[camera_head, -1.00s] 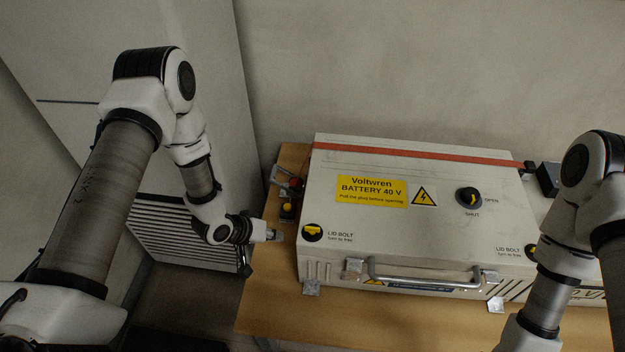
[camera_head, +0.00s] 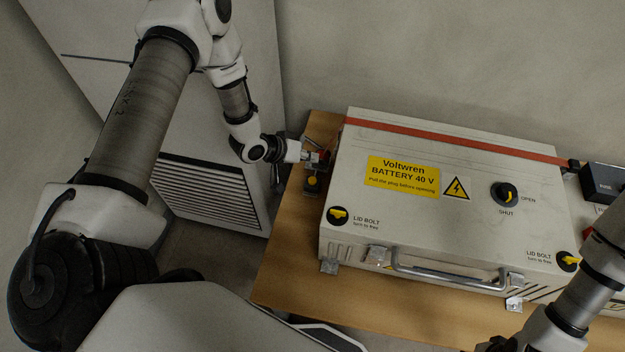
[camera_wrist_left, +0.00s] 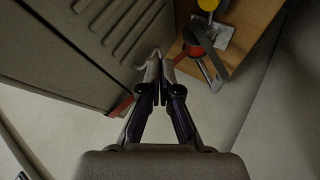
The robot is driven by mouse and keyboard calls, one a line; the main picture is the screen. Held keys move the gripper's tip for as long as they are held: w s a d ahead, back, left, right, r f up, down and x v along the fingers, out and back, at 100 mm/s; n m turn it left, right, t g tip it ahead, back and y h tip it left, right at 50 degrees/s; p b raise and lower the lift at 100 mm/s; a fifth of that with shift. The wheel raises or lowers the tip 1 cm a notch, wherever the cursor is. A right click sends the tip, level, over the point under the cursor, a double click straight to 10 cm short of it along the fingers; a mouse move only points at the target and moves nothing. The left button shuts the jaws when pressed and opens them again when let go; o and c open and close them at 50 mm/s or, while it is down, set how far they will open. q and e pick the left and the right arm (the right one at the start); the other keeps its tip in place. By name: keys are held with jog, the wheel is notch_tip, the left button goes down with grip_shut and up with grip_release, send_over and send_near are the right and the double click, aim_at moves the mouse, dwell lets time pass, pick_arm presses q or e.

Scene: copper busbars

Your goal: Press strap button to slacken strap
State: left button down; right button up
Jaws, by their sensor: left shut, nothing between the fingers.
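The orange-red strap (camera_head: 455,143) runs across the back of the pale case's lid (camera_head: 440,220); its edge also shows at the case side in the left wrist view (camera_wrist_left: 122,105). Left of the case is a small fitting with a red part (camera_head: 323,156), a yellow-topped part (camera_head: 312,181) and a grey metal frame (camera_wrist_left: 212,68). I cannot tell which part is the strap button. My left gripper (camera_head: 314,157) is shut and empty, close to the red part in the head view. In the left wrist view its fingertips (camera_wrist_left: 160,62) lie between case and red part (camera_wrist_left: 191,50); contact is unclear.
The case stands on a wooden table (camera_head: 285,265). A metal handle (camera_head: 450,278) and latches project from its front. A black box (camera_head: 603,183) stands to the right. A louvred cabinet (camera_head: 205,190) is left of the table. My right arm occupies the lower right.

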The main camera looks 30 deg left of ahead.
aim_at(310, 180)
pick_arm(q)
notch_tip(310, 180, down, 7)
jog(key=b, duration=0.5)
jog(key=shift+f, duration=0.2)
dwell(0.9)
jog(key=shift+f+b, duration=0.35)
jog(key=shift+f, duration=0.05)
jog(key=shift+f+b, duration=0.5)
jog(key=shift+f, duration=0.05)
dwell(0.5)
dwell(0.4)
jog(key=shift+r+p, duration=0.8)
jog(key=shift+r, duration=0.2)
notch_tip(310, 180, up, 5)
jog(key=p, duration=0.4)
